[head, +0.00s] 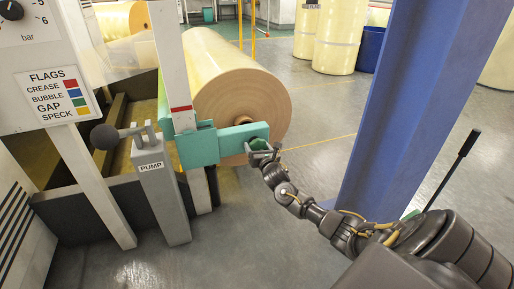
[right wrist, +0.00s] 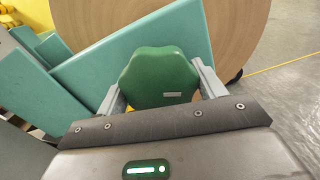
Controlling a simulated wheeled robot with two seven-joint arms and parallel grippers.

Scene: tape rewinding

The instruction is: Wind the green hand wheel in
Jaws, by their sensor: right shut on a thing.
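The green hand wheel (head: 258,142) sits at the right end of a teal arm (head: 218,145), in front of the end face of a large roll (head: 240,95). In the right wrist view the wheel (right wrist: 158,76) is lobed and dark green, with a small pale label. My right gripper (head: 262,155) is shut on the wheel, one finger on each side of it in the right wrist view (right wrist: 160,85). The wheel's shaft is hidden behind it. My left gripper is not in view.
A grey PUMP post (head: 165,195) with a black ball-ended lever (head: 104,137) stands left of the teal arm. More rolls (head: 340,35) stand behind. The floor between is clear.

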